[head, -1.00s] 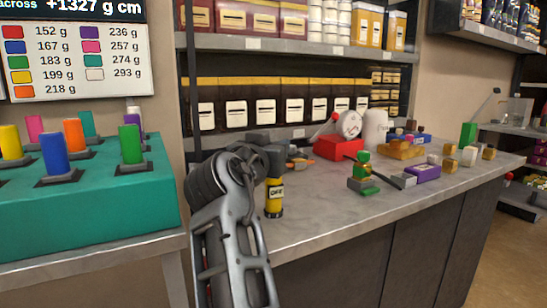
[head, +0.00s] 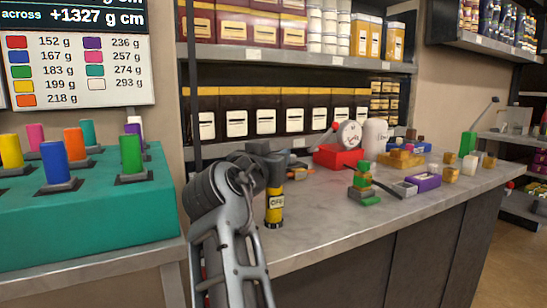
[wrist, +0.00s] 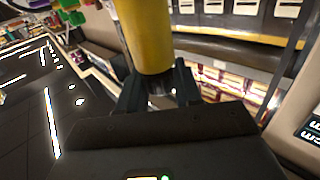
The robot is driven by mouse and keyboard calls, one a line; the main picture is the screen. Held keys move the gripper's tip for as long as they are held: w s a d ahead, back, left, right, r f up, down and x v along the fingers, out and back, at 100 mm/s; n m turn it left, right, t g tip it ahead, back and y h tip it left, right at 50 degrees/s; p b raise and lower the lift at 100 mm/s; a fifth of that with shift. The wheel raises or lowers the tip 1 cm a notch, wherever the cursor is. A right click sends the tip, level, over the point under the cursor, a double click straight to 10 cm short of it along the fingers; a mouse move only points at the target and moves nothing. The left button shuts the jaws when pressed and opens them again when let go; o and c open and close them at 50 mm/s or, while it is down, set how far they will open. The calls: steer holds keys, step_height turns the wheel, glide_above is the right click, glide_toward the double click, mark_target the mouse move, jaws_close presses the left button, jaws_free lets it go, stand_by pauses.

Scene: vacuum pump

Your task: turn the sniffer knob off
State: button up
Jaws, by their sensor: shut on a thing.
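A yellow cylinder (head: 275,214) with black bands and a label reading OFF hangs upright at the end of my arm in the head view, at the near left end of the counter. It looks like a hand-held sniffer, but I cannot make out a separate knob. My gripper (head: 275,180) is shut on its upper part. In the wrist view the yellow cylinder (wrist: 143,38) fills the top middle, between the dark fingers of my gripper (wrist: 160,88). The fingertips are partly hidden behind it.
A teal stand (head: 80,225) with several coloured cylinders is at left.

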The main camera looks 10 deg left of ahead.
stand_by(0.3)
steer(key=o, duration=1)
steer(key=shift+c, duration=0.2)
steer(key=shift+s, duration=0.15)
steer(key=v, duration=0.7)
steer(key=shift+s, duration=0.3)
steer(key=shift+o, duration=0.2)
steer(key=shift+a, duration=0.1)
